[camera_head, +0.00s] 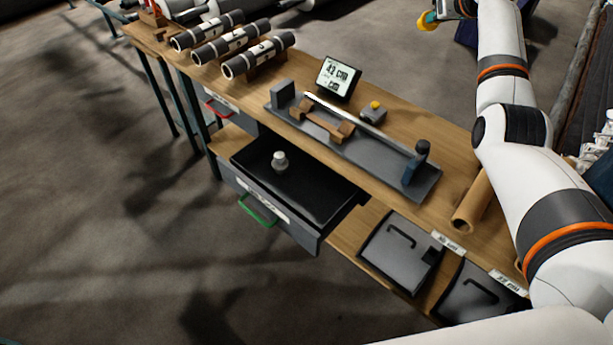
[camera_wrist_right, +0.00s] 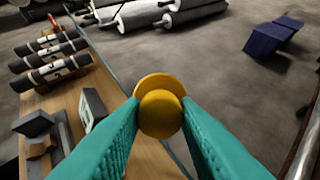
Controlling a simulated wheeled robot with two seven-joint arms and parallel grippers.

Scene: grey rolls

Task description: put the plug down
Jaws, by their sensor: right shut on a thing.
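The plug (camera_wrist_right: 161,112) is yellow and round, with a wide disc behind a smaller rounded end. My right gripper (camera_wrist_right: 163,128) is shut on it, with teal fingers on both sides. In the head view the plug (camera_head: 427,20) shows small at the top, held out past the far side of the bench. My right arm comes down the right side of that view. My left gripper is not in view.
The wooden bench (camera_head: 400,110) carries a grey measuring fixture (camera_head: 345,145), a display (camera_head: 337,77), several dark rolls (camera_head: 257,55) and a cardboard tube (camera_head: 472,201). An open black drawer (camera_head: 315,190) holds a small grey-white knob (camera_head: 279,160). Blue blocks (camera_wrist_right: 270,42) stand on the floor.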

